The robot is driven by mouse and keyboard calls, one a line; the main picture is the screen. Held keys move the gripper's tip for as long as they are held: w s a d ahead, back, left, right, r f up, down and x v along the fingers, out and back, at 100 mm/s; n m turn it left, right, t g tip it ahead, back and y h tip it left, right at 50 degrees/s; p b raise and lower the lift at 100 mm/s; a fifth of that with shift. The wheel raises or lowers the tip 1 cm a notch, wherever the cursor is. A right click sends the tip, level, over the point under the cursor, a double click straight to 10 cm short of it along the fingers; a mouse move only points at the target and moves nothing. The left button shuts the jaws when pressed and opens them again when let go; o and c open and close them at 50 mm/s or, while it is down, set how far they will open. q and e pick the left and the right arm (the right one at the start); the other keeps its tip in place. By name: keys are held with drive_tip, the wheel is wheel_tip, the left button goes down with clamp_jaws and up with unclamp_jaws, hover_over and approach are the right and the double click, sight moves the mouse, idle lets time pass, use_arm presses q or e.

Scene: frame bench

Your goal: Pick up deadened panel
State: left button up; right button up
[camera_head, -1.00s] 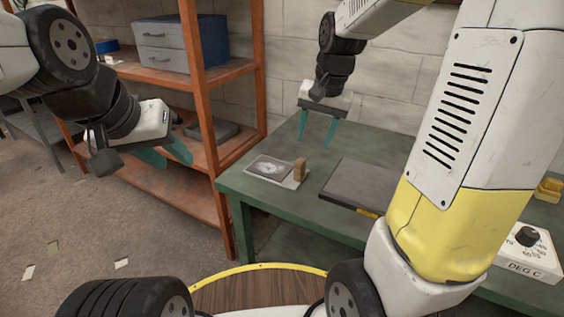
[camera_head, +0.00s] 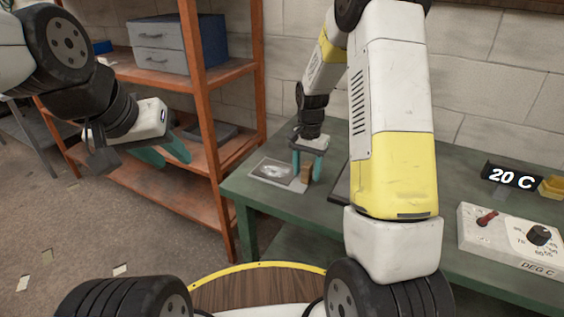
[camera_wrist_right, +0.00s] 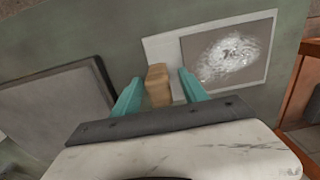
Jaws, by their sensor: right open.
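A thin light plate (camera_head: 256,178) lies on the green table near its left end. It carries a dark grey square with a pale speckled patch (camera_head: 273,171) and a wooden block (camera_head: 306,172) at its right edge. My right gripper (camera_head: 308,174) is open over the block. In the right wrist view the block (camera_wrist_right: 157,85) stands between the two teal fingers, with narrow gaps visible on both sides. Contact cannot be told. My left gripper (camera_head: 165,155) is open and empty, left of the table in front of the shelf.
A dark slab (camera_wrist_right: 55,110) lies beside the plate, mostly hidden by my arm in the head view. A DEG C dial box (camera_head: 510,238), a "20 C" display (camera_head: 513,177) and a yellow tray (camera_head: 552,187) are at right. An orange shelf (camera_head: 200,100) stands left of the table.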

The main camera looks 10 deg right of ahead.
drive_tip(key=shift+f, duration=0.55)
clamp_jaws()
drive_tip(key=shift+r, duration=0.1)
idle(0.9)
